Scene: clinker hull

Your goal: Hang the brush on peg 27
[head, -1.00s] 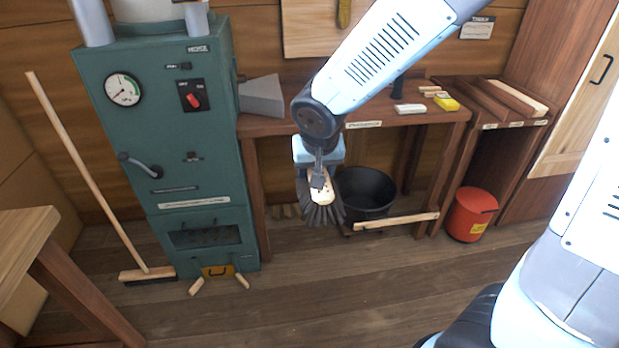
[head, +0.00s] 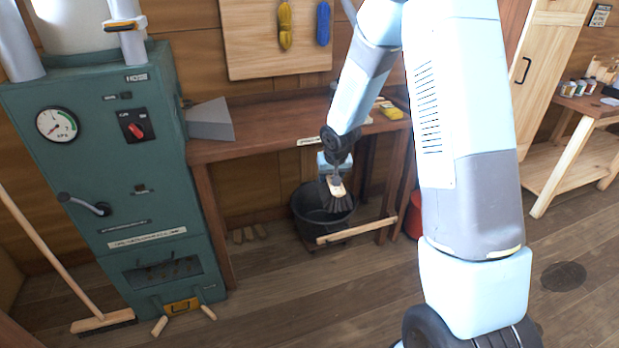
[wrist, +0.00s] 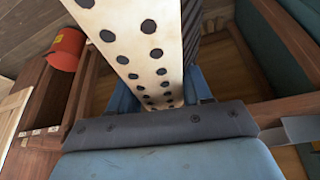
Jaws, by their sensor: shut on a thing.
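The brush (head: 337,188) has a pale wooden back and dark bristles. My gripper (head: 337,172) is shut on it and holds it in the air, in front of the black bucket in the head view. In the wrist view the brush back (wrist: 140,40) stretches up from between my gripper's jaws (wrist: 163,92), with rows of dark holes and the bristles (wrist: 205,60) on its right side. A pale board (head: 250,45) on the back wall carries a yellow item (head: 285,25) and a blue item (head: 323,24). I cannot make out peg 27 or any peg numbers.
The green machine (head: 110,200) stands at left, with a broom (head: 50,255) leaning there. The wooden bench (head: 250,140) runs below the board. A grey wedge-shaped piece (head: 210,120) juts over it. A black bucket (head: 310,225) sits beneath. Floor at right is mostly clear.

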